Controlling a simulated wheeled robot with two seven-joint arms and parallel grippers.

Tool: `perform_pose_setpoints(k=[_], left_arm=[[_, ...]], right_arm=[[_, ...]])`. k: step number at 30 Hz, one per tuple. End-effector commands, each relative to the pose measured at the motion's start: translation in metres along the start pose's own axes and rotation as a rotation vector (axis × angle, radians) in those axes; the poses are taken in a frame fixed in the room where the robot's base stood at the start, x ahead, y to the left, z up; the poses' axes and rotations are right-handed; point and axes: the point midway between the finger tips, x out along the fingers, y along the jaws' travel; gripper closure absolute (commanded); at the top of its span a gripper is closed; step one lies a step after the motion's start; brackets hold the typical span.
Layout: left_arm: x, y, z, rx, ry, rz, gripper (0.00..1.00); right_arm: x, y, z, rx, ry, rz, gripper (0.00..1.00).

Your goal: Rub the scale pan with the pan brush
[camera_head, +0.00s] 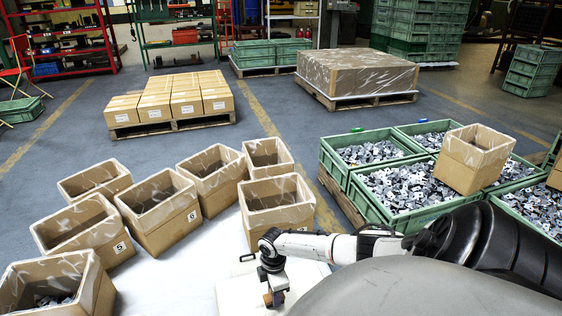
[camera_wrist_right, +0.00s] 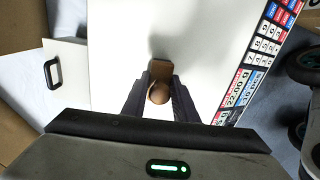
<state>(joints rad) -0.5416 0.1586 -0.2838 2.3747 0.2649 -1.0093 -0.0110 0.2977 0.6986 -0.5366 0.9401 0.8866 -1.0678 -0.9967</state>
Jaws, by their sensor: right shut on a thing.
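The scale pan (camera_head: 237,294) is a flat white plate at the bottom middle of the head view. It fills much of the right wrist view (camera_wrist_right: 215,45). My right gripper (camera_head: 273,296) points down over the pan. It is shut on the pan brush, a small brown piece with a rounded end, seen between the fingers in the wrist view (camera_wrist_right: 159,93). The brush's lower part is mostly hidden, and I cannot tell whether it touches the pan. My left gripper is not in view.
The scale's keypad and display panel (camera_wrist_right: 250,70) runs along the pan's right side in the wrist view. A black handle (camera_wrist_right: 52,73) is at the left. Open cardboard boxes (camera_head: 160,211) stand left of and behind the pan. Green crates of metal parts (camera_head: 370,181) stand at right.

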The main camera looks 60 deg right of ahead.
Motion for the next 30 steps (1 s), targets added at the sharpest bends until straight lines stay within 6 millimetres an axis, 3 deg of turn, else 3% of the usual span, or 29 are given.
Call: perform_pose_setpoints(k=[23,30], left_arm=[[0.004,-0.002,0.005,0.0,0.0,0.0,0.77],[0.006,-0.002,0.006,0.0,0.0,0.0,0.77]], right_arm=[[0.004,0.001,-0.042,-0.001,0.0,-0.002,0.92],[0.003,0.002,-0.063,-0.002,0.002,-0.002,0.92]])
